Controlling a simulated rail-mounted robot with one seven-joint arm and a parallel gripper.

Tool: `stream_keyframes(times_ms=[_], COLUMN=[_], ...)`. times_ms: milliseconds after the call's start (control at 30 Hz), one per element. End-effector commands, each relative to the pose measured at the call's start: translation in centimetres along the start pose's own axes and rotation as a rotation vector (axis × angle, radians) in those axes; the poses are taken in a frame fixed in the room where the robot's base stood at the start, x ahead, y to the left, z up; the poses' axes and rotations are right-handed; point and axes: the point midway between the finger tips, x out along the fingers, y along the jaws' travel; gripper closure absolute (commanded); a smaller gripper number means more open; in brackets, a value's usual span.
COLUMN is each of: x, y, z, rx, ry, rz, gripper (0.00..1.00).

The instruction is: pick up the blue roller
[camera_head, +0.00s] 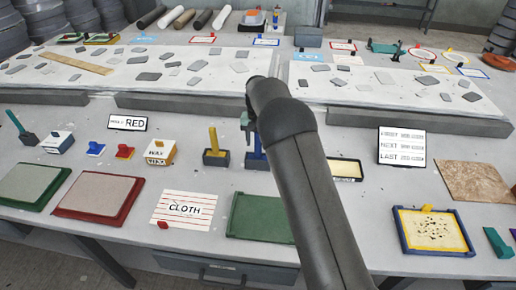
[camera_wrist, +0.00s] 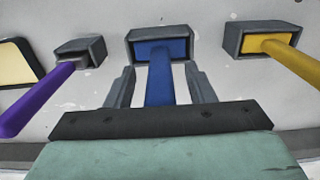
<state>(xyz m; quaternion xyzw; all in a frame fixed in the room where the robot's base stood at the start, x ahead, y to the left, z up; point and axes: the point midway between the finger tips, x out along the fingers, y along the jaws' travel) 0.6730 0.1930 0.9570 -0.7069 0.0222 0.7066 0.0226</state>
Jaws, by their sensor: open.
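The blue roller (camera_wrist: 160,82) shows in the wrist view, its blue handle rising toward the camera from a grey holder (camera_wrist: 134,46). My gripper (camera_wrist: 159,68) is open, with one finger on each side of the handle. A gap shows between the handle and each finger, so the jaws are not closed on it. In the head view the blue roller (camera_head: 256,146) shows only partly, beside my dark arm, which covers most of that spot. The fingers cannot be made out clearly there.
The yellow roller (camera_wrist: 278,50) stands in its holder to the right in the wrist view, the purple one (camera_wrist: 38,98) to the left. In the head view, a green tray (camera_head: 234,228), a cloth card (camera_head: 184,209) and a pale-filled tray (camera_head: 345,169) lie nearby.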

Motion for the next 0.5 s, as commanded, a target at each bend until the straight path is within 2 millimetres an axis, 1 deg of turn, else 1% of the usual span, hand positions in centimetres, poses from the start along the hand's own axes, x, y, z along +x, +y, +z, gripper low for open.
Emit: stream_keyframes(times_ms=[67,167,200,233,267,500], x=[0.00,-0.01,-0.01,-0.01,-0.02,-0.08], y=[0.00,0.00,0.00,0.00,0.00,-0.01], z=[0.00,-0.01,0.00,-0.01,-0.01,-0.02], rx=[0.000,0.000,0.000,0.000,0.000,0.000], ry=[0.000,0.000,0.000,0.000,0.000,0.001], rz=[0.000,0.000,0.000,0.000,0.000,0.000], gripper=[0.51,0.76,0.87,0.95,1.00,0.99])
